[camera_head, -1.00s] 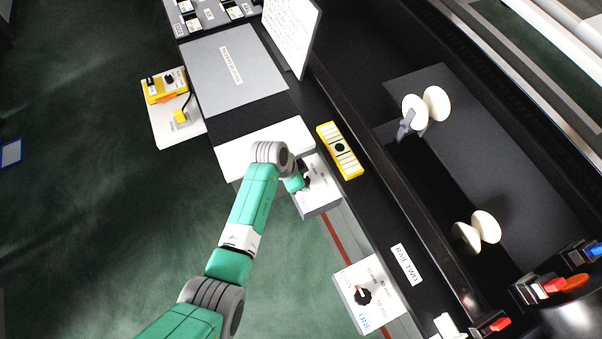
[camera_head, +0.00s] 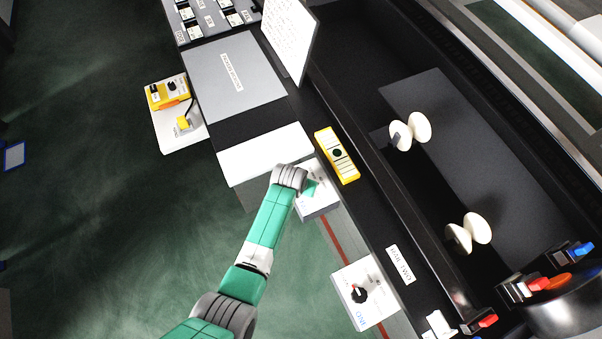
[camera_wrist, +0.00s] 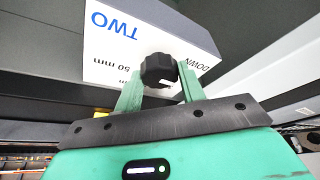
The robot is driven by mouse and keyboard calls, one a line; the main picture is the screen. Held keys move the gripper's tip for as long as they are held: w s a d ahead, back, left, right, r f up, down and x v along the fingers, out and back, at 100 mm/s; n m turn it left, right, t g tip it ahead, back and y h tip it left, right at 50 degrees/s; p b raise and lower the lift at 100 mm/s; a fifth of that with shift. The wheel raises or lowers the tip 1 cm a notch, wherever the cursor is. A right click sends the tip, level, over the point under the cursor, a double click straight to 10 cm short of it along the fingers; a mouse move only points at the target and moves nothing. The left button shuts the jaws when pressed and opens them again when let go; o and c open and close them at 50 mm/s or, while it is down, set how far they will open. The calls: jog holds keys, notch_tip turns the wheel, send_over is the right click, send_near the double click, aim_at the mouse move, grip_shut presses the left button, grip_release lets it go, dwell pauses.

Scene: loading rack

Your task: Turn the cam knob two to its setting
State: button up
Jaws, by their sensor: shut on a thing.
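The cam knob two (camera_wrist: 158,66) is a black knob with a white mark, on the face of a white box (camera_wrist: 115,45) marked TWO in blue. Printed words "50 mm" and "DOWN" show beside the knob in the wrist view. My gripper (camera_wrist: 161,82) has its two green fingers on either side of the knob and is shut on it. In the head view the box (camera_head: 322,206) sits by the bench edge, partly behind my wrist. The knob and fingertips are largely hidden there.
A similar white box with a black knob (camera_head: 359,294) stands nearer, at lower right. A yellow level-like block (camera_head: 337,155) lies on the dark rail beside the box. A white panel (camera_head: 265,154) lies just beyond my wrist. Pale rounded discs (camera_head: 419,127) stand to the right.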

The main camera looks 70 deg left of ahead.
jog(key=shift+f+n, duration=0.1)
jog(key=shift+n, duration=0.3)
jog(key=o, duration=0.9)
jog(key=shift+o, duration=0.2)
jog(key=p+v, duration=0.2)
jog(key=v, duration=0.6)
jog(key=shift+w, duration=0.15)
